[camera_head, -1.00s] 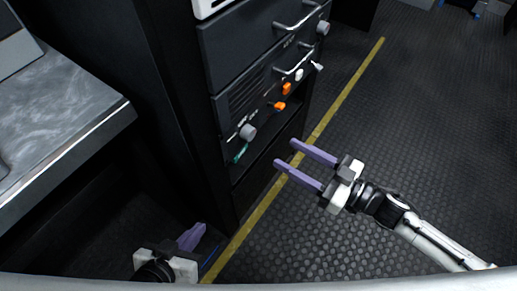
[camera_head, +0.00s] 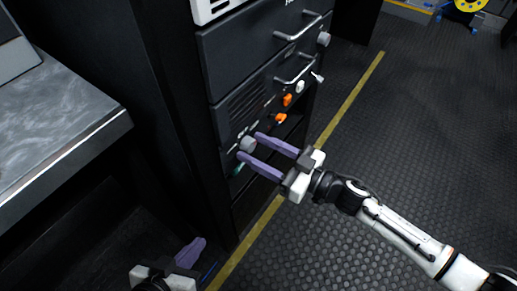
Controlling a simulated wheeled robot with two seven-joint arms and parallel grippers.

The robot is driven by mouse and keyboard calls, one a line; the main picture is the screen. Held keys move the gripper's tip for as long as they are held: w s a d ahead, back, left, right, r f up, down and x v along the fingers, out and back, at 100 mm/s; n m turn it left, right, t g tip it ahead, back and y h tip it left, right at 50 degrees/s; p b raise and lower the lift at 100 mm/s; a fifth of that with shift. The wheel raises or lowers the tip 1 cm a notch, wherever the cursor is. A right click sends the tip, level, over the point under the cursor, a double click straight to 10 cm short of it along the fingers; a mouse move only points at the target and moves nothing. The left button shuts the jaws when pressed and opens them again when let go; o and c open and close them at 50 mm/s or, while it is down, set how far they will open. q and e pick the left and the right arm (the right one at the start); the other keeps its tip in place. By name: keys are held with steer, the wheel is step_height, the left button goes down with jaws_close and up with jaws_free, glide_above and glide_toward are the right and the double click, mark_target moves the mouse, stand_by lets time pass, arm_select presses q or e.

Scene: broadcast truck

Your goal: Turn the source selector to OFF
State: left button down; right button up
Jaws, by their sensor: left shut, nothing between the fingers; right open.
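A round grey knob (camera_head: 247,144) sits at the lower left of the rack unit's front face. I cannot read which knob is labelled as the source selector, nor its OFF mark. My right gripper (camera_head: 249,147) is open, its two purple fingertips on either side of the grey knob in the picture; I cannot tell whether they touch it. My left gripper (camera_head: 198,244) is shut and empty, low in the picture beside the rack's base, apart from any control.
Orange controls (camera_head: 281,118), a white knob (camera_head: 300,87), a toggle (camera_head: 317,76) and another grey knob (camera_head: 323,39) are on the same rack. Metal handles (camera_head: 294,70) stick out. A grey counter (camera_head: 60,125) is at the left. Open floor (camera_head: 410,130) lies right.

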steer(key=c, duration=1.1)
arm_select(q)
steer(key=shift+s+f, duration=0.1)
arm_select(e)
steer(key=shift+o, duration=0.2)
